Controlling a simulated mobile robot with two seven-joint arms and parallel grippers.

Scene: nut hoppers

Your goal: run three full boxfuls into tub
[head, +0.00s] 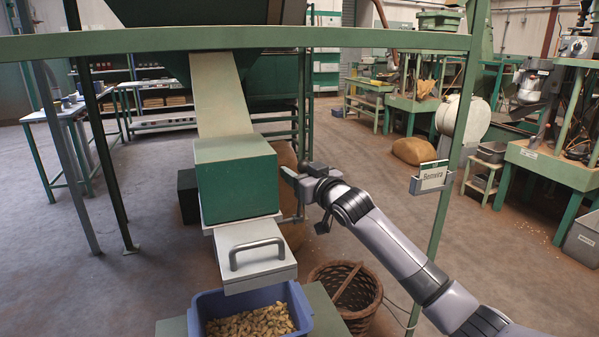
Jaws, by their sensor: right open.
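A green box (236,185) sits below a pale sloping chute (220,95) that comes down from the dark green hopper. A pale outlet with a grey bar handle (256,250) sticks out in front of the box. Below it stands a blue tub (206,304) with nuts (252,322) in it. My right gripper (291,184) is open at the right side of the green box, near a thin grey rod (293,219). Whether it touches either, I cannot tell. My left gripper is out of view. The inside of the box is hidden.
A wicker basket (362,305) stands right of the tub, below my right arm. A green frame bar (130,42) crosses the top, and a post with a "Semvira" sign (433,175) stands at the right. Floor between the frame and the machines is open.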

